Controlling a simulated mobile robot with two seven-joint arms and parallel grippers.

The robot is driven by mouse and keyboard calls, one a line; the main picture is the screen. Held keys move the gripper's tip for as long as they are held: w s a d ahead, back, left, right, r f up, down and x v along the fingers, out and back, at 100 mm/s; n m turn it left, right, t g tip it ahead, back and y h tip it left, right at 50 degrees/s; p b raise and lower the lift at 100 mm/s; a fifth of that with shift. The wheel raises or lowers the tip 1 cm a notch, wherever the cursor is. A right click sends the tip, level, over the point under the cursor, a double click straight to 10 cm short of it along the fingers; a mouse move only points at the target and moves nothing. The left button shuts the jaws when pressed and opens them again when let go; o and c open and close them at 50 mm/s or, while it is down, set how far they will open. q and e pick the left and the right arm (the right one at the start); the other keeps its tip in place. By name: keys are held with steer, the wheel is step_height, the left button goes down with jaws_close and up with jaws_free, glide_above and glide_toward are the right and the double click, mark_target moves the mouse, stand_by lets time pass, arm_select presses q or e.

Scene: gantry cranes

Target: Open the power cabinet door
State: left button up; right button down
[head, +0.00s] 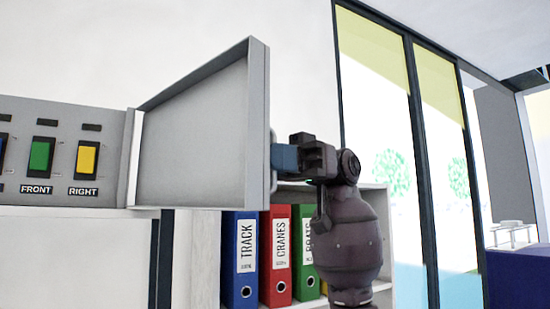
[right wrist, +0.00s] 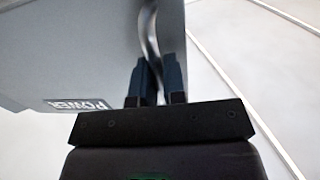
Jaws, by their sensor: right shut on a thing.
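The power cabinet door (head: 195,140) stands swung open in the head view, its inner face towards me, hinged at the cabinet's right edge. The cabinet (head: 60,150) shows a green switch marked FRONT (head: 41,155) and a yellow switch marked RIGHT (head: 86,160). My right gripper (head: 284,157) is at the door's outer side, shut on the door handle (head: 273,180). In the right wrist view the fingers (right wrist: 157,80) close around the curved metal handle (right wrist: 150,35), beside the door's outer face with an upside-down POWER label (right wrist: 80,105). My left gripper is not in view.
Below the door, a white shelf (head: 377,225) holds blue (head: 240,275), red (head: 276,280) and green (head: 305,270) binders close to my right arm. Tall dark-framed glass panels (head: 395,150) stand to the right. A dark blue block (head: 518,275) is at the lower right.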

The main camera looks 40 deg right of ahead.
steer(key=c, duration=1.5)
jaws_free()
steer(key=w+d+b, duration=0.1)
steer(key=d, duration=0.9)
steer(key=shift+d, duration=0.35)
